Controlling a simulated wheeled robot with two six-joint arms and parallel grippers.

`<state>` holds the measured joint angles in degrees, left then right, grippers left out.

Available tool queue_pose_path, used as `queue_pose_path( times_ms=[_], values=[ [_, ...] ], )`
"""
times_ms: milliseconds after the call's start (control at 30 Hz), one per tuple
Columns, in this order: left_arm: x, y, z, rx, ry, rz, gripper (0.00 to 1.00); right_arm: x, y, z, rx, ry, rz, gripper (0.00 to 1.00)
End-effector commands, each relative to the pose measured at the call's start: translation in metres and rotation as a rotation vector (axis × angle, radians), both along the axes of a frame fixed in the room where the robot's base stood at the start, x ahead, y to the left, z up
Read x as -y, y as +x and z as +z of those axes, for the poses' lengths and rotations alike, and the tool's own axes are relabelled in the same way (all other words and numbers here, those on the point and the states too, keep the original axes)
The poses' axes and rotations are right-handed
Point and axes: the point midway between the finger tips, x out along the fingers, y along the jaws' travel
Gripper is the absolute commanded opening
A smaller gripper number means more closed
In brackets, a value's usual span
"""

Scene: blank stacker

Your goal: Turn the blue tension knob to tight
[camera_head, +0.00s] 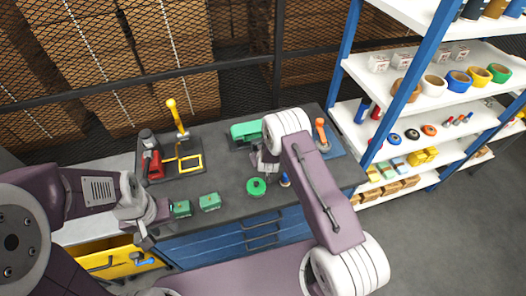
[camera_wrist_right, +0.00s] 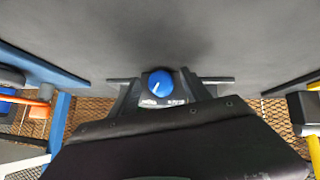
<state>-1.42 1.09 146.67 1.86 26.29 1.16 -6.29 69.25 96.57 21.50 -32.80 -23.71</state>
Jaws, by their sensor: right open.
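The blue tension knob (camera_wrist_right: 160,83) shows in the right wrist view, with a pale pointer line slanting down and left from its middle. Small print sits below it on the left and right, too small to read. My right gripper (camera_wrist_right: 160,90) is open, with a finger on either side of the knob; I cannot tell whether they touch it. In the head view the knob (camera_head: 285,181) is a small blue spot beside my right arm, which hides most of the right gripper. My left gripper (camera_head: 147,226) is over the bench's front left; its fingers are unclear.
A green disc (camera_head: 256,187) and two green boxes (camera_head: 181,208) (camera_head: 209,202) stand on the dark bench (camera_head: 228,178). A red and black tool (camera_head: 150,160) and a yellow-handled tool (camera_head: 174,115) stand at the back left. A yellow drawer (camera_head: 118,255) is open at front left. Shelves (camera_head: 430,85) stand right.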

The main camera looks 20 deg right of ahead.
Motion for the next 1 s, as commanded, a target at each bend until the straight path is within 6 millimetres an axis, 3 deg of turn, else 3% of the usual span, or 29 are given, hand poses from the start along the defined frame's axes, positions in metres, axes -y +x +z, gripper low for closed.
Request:
queue_pose_path(
  times_ms=[233, 433, 567, 833, 1000],
  values=[
    [0.0, 0.0, 0.0, 0.0, 0.0, 0.0, 0.36, 0.0, 0.001, -0.001, 0.0, 0.0, 0.0, 0.53],
    [0.0, 0.0, 0.0, 0.0, 0.0, 0.0, 0.36, 0.0, 0.001, -0.001, 0.0, 0.0, 0.0, 0.0],
    [0.0, 0.0, -0.003, 0.0, 0.0, 0.0, 0.36, 0.001, 0.001, -0.002, 0.001, 0.01, -0.001, 0.0],
    [0.0, 0.0, -0.034, 0.0, 0.0, 0.0, 0.36, 0.004, 0.002, -0.005, -0.001, 0.202, 0.0, 0.0],
    [0.0, 0.0, -0.036, 0.0, 0.0, 0.0, 0.36, 0.005, 0.002, -0.001, -0.005, 0.308, 0.0, 0.0]
  ],
)
